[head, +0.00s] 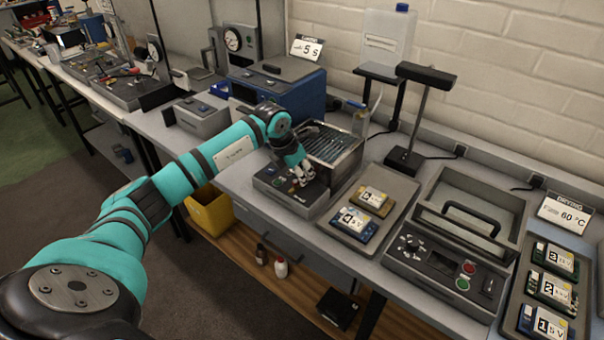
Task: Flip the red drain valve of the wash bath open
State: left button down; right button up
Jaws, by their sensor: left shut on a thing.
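The wash bath (336,143) is a metal basin with a ribbed inside, at the middle of the bench in the head view. A dark control panel (309,198) with small controls joins its front. My left gripper (303,180) reaches down onto this panel just in front of the basin. Its fingers are shut on a small part there, which they cover. By its place this is the red drain valve, but no red of it shows and its position cannot be told. My right gripper is not in view.
Right of the bath, a tray (399,187) holds two labelled boards. Beyond it stand a black lamp-like stand (405,158), a lidded unit with a handle (467,222) and the drying rack (590,257). A blue machine (297,92) stands behind left. A yellow bin (212,217) is below the bench.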

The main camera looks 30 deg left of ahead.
pick_arm(q)
jog(key=shift+a+f+n+y+b, duration=0.1)
jog(key=shift+a+n+y+b, duration=0.15)
jog(key=shift+n+b, duration=0.4)
jog(key=shift+n+y, duration=0.35)
jog(key=shift+n, duration=0.5)
jog(key=shift+a, duration=0.1)
jog(key=c, duration=1.3)
grip_release()
jog(key=v, duration=1.2)
jog(key=shift+s, duration=0.15)
